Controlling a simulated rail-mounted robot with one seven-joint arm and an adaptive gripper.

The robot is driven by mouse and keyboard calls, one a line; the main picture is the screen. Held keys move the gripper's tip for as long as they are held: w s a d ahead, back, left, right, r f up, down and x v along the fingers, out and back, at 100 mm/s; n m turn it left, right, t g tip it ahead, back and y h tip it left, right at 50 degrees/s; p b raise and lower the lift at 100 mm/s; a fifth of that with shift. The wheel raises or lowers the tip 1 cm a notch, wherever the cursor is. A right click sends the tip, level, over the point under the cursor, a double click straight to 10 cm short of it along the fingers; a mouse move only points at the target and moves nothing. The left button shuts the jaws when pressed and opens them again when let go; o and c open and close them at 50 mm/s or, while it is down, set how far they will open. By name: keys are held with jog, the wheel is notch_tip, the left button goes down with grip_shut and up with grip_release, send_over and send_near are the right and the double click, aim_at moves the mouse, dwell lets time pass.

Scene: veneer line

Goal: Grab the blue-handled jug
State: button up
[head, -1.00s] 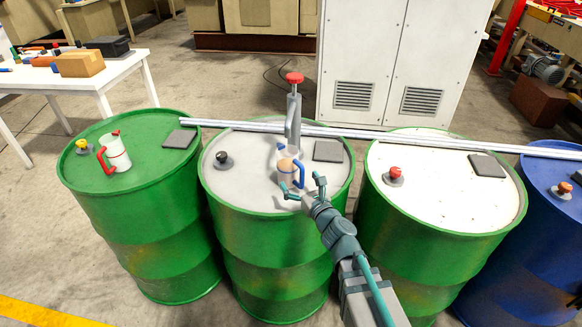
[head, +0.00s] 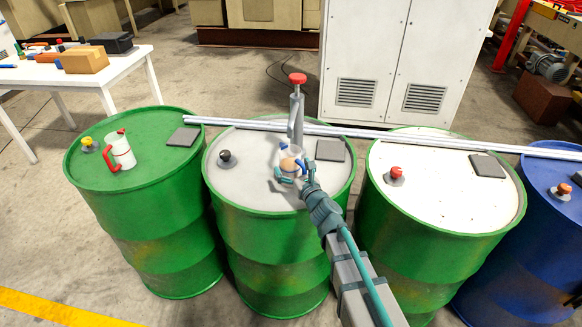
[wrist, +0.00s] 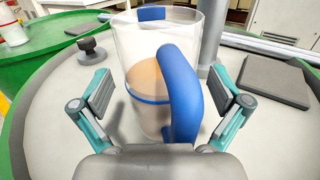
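The blue-handled jug (head: 289,160) stands upright on the pale top of the second green drum. In the wrist view the clear jug (wrist: 150,75) holds something tan, and its blue handle (wrist: 180,85) faces my gripper. My gripper (head: 293,177) is at the jug in the head view. In the wrist view my gripper (wrist: 160,100) is open, with one finger on each side of the jug and visible gaps between the pads and its wall. The handle lies between the fingers.
A grey pump with a red knob (head: 297,80) stands right behind the jug. A black knob (head: 227,158) and a dark pad (head: 330,150) flank it. A metal rail (head: 400,138) crosses behind. A red-handled jug (head: 122,152) stands on the left drum.

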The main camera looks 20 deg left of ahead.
jog(key=c, duration=1.3)
jog(key=shift+c, duration=1.2)
jog(key=shift+r, duration=0.15)
